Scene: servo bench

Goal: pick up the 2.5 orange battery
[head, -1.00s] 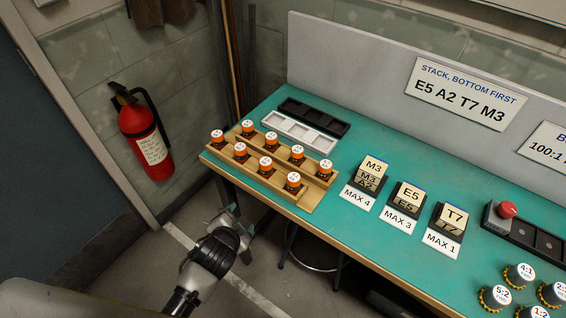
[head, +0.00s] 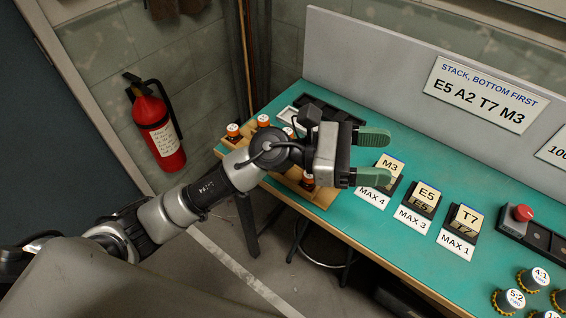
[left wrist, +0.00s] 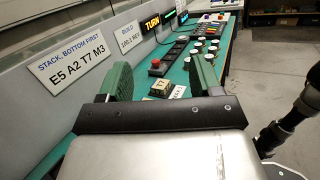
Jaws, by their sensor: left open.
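Orange batteries with white tops stand in a stepped wooden rack at the left end of the bench. In the head view some show left of my arm, such as one battery (head: 233,130) and another battery (head: 263,121). One more battery (head: 307,182) shows below my gripper. The others are hidden behind my arm, and I cannot read which is 2.5. My left gripper (head: 372,157) is open and empty above the bench, to the right of the rack, its green fingers pointing right. In the left wrist view the open left gripper (left wrist: 160,80) faces along the bench. My right gripper is not in view.
The wooden rack (head: 318,196) is partly covered by my arm. Black holders with tiles marked M3 (head: 390,164), E5 (head: 427,194) and T7 (head: 467,217) stand to the right. A red button (head: 523,212) and gear-like pieces (head: 509,300) lie farther right. A grey panel backs the bench.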

